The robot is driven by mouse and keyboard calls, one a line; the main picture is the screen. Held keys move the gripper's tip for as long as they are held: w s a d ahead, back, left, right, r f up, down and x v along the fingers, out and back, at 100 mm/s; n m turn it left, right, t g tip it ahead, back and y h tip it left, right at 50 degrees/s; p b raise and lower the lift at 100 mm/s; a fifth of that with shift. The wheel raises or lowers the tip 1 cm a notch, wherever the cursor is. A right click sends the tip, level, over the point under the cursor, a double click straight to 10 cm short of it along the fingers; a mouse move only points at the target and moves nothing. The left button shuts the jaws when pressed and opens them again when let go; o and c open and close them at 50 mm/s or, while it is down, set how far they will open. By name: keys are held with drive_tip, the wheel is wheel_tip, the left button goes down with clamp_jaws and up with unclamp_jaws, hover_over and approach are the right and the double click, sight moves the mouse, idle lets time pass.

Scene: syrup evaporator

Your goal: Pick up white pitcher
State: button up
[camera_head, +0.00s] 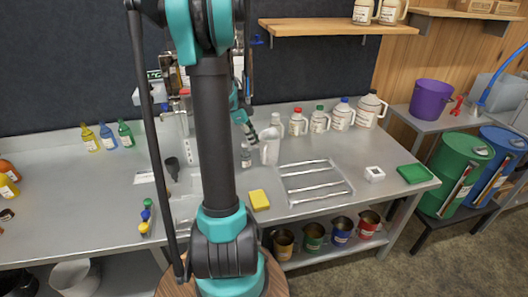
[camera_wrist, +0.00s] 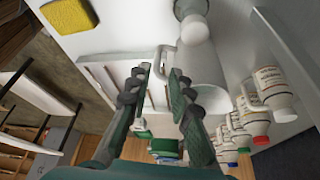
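The white pitcher (camera_head: 270,150) stands upright on the steel counter, just right of the arm in the head view. In the wrist view the white pitcher (camera_wrist: 203,65) shows its pale body, with its handle on the side toward my fingers. My gripper (camera_wrist: 160,72) is open, with a clear gap between its two dark fingers. The pitcher's handle lies near the fingertips, in line with the gap; I cannot tell whether it is between them. In the head view my gripper (camera_head: 250,136) is just beside and above the pitcher, partly hidden by the arm.
White jugs with coloured caps (camera_head: 319,121) stand close behind and right of the pitcher. A small bottle (camera_head: 246,156) stands to its left. A yellow sponge (camera_head: 259,200) and a flat tray (camera_head: 316,199) lie in front.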

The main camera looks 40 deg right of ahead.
sight(268, 151)
drive_tip(key=x, duration=0.8)
drive_tip(key=shift+s+f, duration=0.2)
drive_tip(key=shift+s, duration=0.05)
clamp_jaws()
